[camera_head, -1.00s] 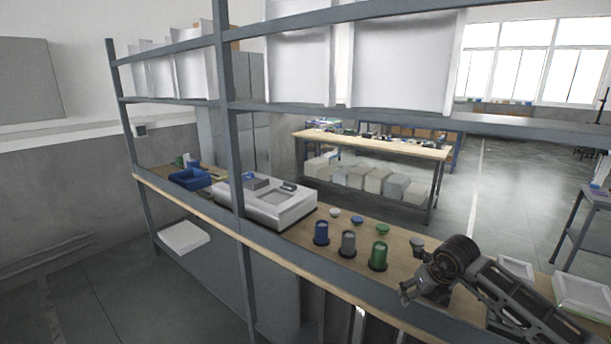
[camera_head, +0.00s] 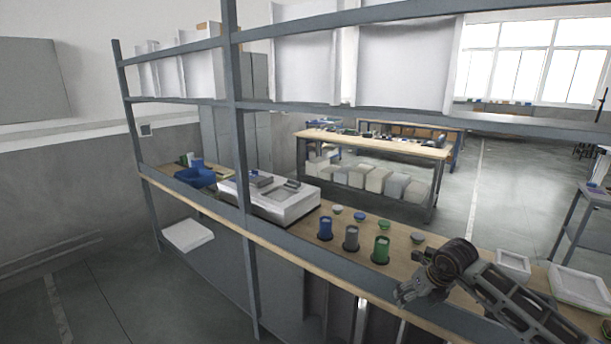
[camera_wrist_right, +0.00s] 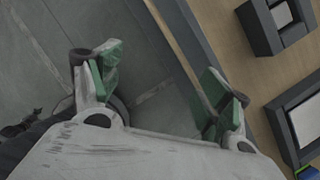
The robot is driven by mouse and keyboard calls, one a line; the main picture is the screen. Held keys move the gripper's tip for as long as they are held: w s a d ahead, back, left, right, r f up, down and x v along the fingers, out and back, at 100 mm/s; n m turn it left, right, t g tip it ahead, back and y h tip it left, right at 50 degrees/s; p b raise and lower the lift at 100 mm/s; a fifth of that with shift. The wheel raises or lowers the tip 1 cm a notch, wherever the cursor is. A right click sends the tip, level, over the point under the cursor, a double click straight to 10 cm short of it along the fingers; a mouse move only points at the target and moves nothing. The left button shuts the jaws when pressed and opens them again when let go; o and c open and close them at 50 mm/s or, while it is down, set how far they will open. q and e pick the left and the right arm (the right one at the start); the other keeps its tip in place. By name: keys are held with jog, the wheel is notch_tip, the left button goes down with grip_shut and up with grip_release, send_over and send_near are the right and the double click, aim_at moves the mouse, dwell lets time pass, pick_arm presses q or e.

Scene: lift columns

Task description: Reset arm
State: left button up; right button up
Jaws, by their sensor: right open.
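My right gripper (camera_head: 403,294) is at the lower right in the head view, near the front edge of the wooden workbench (camera_head: 345,273). In the right wrist view its two green-padded fingers (camera_wrist_right: 165,90) stand wide apart with nothing between them. Grey floor and the bench edge show past the fingers. My right arm reaches in from the lower right. My left gripper is not in view.
Blue (camera_head: 325,229), grey (camera_head: 351,239) and green (camera_head: 380,249) cylinders stand on the bench, left of my right gripper. A white device (camera_head: 290,207) and a blue bin (camera_head: 196,177) are farther left. White trays (camera_head: 578,284) lie at right. Shelf uprights (camera_head: 243,170) and rails frame the bench.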

jog(key=a+f+m+t+y, duration=0.2)
jog(key=a+f+m+y, duration=0.75)
jog(key=f, duration=0.65)
jog(key=s+d+f+m+t+h, duration=0.2)
jog(key=f+m, duration=0.3)
jog(key=f, duration=0.3)
jog(key=s+d+f+m+t+h, duration=0.1)
jog(key=s+f+m+h, duration=0.2)
jog(key=f, duration=0.4)
jog(key=s+d+f+m+t+h, duration=0.1)
jog(key=s+d+f+m+t, duration=0.1)
jog(key=f+m, duration=0.5)
jog(key=s+d+f+m+g+h, duration=0.3)
jog(key=s+f+m+g+h, duration=0.15)
jog(key=s+f, duration=1.35)
jog(key=s+a+f+m+g, duration=0.1)
jog(key=s+f, duration=0.3)
jog(key=s, duration=1)
jog(key=s+a+f+m+g, duration=0.2)
jog(key=s+f+m+g, duration=0.2)
jog(key=s, duration=1.1)
jog(key=shift+a+f+m+g, duration=0.2)
jog(key=shift+a+m+g, duration=0.1)
jog(key=shift+g, duration=0.05)
